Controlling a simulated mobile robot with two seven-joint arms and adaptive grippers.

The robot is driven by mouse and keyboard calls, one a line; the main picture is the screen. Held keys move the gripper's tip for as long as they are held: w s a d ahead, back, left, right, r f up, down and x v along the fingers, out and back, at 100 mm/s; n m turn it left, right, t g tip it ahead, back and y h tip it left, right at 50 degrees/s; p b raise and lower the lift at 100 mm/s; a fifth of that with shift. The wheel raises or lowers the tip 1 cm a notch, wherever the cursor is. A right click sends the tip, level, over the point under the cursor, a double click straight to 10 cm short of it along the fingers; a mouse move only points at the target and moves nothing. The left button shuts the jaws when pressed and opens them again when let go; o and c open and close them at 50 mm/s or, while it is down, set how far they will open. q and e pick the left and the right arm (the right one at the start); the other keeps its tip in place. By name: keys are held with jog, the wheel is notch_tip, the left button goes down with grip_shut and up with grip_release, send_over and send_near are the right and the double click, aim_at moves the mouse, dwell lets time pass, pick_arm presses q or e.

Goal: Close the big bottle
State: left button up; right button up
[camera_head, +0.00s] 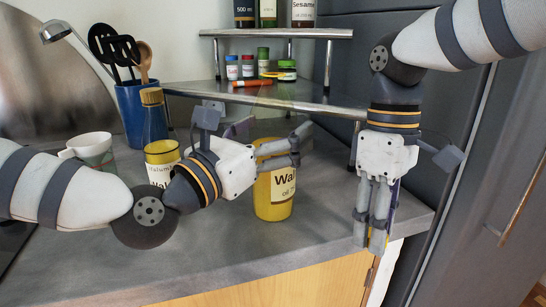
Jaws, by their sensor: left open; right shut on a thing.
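A large yellow bottle (274,205) with a white label stands upright on the counter, near its front right. My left gripper (290,148) comes in from the left, with its open fingers at the upper part of this bottle. The fingers hide part of the bottle's top and label, and I cannot tell whether they touch it. My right gripper (370,238) points down, right of the bottle and apart from it, by the counter's right end. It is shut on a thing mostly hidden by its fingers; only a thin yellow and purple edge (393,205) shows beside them.
A smaller yellow labelled container (162,152), a dark bottle with a brown top (152,97), a white-green cup (92,147) and a blue utensil pot (130,108) stand behind my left arm. A metal shelf (325,101) holds jars at the back.

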aim_at(266, 67)
pick_arm(q)
jog(key=shift+r, duration=0.1)
jog(key=c, duration=1.8)
jog(key=shift+r, duration=0.1)
